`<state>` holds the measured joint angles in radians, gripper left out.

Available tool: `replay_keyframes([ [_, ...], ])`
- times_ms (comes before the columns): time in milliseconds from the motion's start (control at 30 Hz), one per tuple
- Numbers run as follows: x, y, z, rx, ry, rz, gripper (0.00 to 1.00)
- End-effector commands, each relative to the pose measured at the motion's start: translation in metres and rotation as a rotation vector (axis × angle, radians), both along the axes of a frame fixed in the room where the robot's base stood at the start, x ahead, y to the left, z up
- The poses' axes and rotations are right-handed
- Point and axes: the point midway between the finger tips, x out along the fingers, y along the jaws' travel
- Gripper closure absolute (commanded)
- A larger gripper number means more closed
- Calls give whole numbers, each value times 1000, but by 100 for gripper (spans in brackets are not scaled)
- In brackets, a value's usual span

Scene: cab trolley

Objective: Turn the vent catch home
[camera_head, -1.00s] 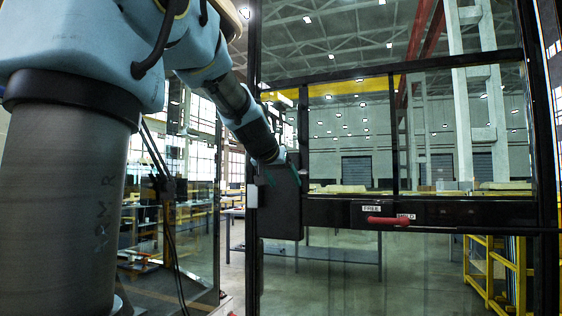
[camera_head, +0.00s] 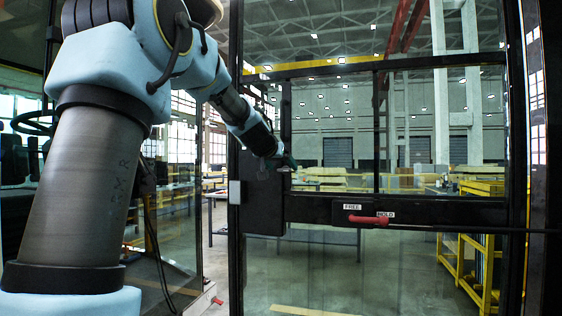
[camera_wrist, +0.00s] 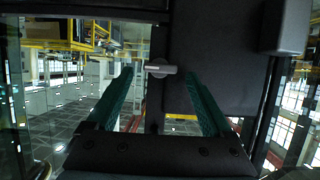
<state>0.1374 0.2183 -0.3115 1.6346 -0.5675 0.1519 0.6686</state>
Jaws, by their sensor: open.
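In the wrist view, a small pale metal T-shaped handle (camera_wrist: 160,70) on a round boss sits against a dark panel. It lies between the tips of my gripper's two green fingers, which are apart; I cannot tell whether they touch it. In the head view my gripper (camera_head: 284,163) is at the upper right of the black box (camera_head: 263,212) on the glazed frame. A red handle (camera_head: 368,219) lies roughly level on the black crossbar (camera_head: 450,210), below labels FREE and HOLD. I cannot tell which handle is the vent catch.
Black frame posts (camera_head: 517,120) and glass surround the area. A grey block (camera_head: 235,192) sits on the left post. Yellow racks (camera_head: 478,240) stand behind the glass at right. In the wrist view, a dark box (camera_wrist: 286,25) projects at upper right.

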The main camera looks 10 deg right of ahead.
Motion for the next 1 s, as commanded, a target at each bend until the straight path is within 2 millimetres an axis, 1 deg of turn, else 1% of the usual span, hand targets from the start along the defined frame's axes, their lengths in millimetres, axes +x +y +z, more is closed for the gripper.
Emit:
replay_keyframes([
  [300,2,-2,-2,0,0,0,15],
  [333,2,-2,-2,0,0,0,17],
  [1000,2,-1,-2,1,1,0,93],
])
